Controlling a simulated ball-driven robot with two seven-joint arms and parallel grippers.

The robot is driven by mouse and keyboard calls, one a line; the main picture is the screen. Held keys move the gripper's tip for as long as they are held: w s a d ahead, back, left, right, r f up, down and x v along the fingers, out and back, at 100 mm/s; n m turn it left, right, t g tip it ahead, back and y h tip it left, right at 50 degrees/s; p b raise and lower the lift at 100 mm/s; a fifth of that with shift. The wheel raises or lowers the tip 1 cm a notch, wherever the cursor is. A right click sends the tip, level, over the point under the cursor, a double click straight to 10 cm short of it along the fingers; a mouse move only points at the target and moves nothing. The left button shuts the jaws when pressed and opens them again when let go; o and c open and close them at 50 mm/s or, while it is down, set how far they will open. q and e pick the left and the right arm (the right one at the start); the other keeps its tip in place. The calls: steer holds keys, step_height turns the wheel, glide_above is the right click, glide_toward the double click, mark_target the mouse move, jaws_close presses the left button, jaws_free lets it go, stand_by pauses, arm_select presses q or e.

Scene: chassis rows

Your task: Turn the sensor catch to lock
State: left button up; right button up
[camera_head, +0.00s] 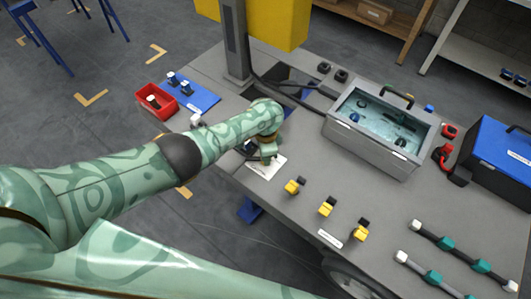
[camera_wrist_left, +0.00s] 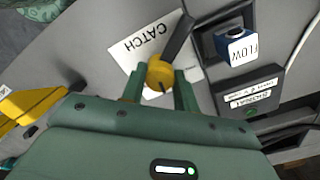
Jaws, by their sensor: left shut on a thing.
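The sensor catch has a yellow knob (camera_wrist_left: 160,76) with a dark lever (camera_wrist_left: 179,36) pointing up and right in the left wrist view. It sits beside a white card (camera_wrist_left: 137,46) reading CATCH, which also shows in the head view (camera_head: 264,169). My left gripper (camera_wrist_left: 159,88) is shut on the yellow knob, a finger on each side. In the head view my left gripper (camera_head: 268,152) hides the knob. A dark sensor box (camera_wrist_left: 250,98) with a small green light stands right of the catch in the wrist view. My right gripper is not in view.
Several yellow-and-black catches (camera_head: 327,207) line the bench front. An open grey case (camera_head: 370,154), a blue box (camera_head: 495,150) and a red bin (camera_head: 157,101) stand around.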

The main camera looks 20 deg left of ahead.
arm_select(q)
steer(key=m, duration=0.3)
steer(key=shift+d+m, duration=0.1)
steer(key=shift+m, duration=2)
steer(key=o, duration=1)
step_height(320, 180, up, 16)
steer(key=p, duration=1)
steer(key=shift+r, duration=0.15)
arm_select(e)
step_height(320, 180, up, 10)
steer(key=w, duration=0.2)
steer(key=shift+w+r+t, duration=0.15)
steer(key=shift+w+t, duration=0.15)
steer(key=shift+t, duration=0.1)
